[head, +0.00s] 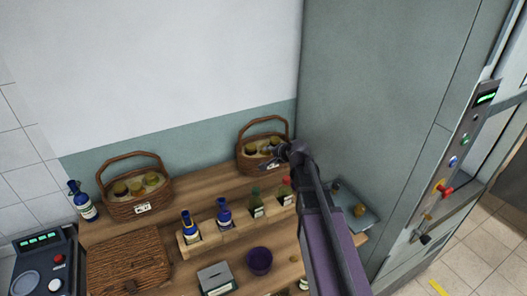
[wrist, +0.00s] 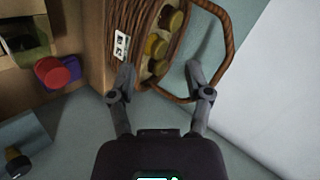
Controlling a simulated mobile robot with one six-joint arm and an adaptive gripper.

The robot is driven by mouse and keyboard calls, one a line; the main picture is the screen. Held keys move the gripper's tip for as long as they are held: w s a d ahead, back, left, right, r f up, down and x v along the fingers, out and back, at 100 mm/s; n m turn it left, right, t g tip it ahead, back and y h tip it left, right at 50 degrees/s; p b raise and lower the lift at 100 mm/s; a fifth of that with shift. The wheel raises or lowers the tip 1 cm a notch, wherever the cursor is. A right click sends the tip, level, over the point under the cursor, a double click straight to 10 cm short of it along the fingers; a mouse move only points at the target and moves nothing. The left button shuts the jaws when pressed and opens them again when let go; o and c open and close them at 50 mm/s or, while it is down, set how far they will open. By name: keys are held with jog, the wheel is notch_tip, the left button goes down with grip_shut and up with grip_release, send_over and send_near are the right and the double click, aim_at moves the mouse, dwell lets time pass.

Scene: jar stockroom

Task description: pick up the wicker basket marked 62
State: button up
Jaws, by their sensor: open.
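A brown wicker basket (head: 252,160) with an arched handle stands at the back right of the wooden counter, holding jars with yellowish lids. In the wrist view the basket (wrist: 112,30) is close, with its handle (wrist: 229,45) curving around and behind the right finger. My gripper (head: 279,154) is at this basket's right side. In the wrist view my gripper (wrist: 160,76) is open, with nothing held between its fingers. A second wicker basket (head: 132,208) with jars stands at the back left. Both baskets carry white tags, whose numbers I cannot read surely.
A wooden rack (head: 235,233) with several bottles stands in front. A purple cup (head: 259,261), a wicker box (head: 128,263) and a grey box (head: 215,277) are nearer. A blue bottle (head: 83,201) stands far left. A tall grey cabinet (head: 375,90) closes off the right.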

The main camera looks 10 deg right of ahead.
aim_at(265, 119)
jog(key=w+d+r+m+t+h+p, duration=0.1)
jog(key=w+d+r+m+t, duration=0.3)
jog(key=w+r+m, duration=0.2)
jog(key=shift+w+d+r+p, duration=0.2)
jog(key=shift+w+r+p, duration=0.1)
jog(key=shift+w+r, duration=0.6)
jog(key=shift+w+f, duration=0.1)
jog(key=shift+f, duration=0.05)
jog(key=b+x, duration=0.2)
jog(key=x, duration=0.6)
jog(key=shift+w+b, duration=0.3)
jog(key=shift+b, duration=0.1)
jog(key=shift+w+a, duration=0.1)
jog(key=shift+a, duration=0.05)
jog(key=shift+b+x, duration=0.7)
jog(key=shift+x, duration=1.8)
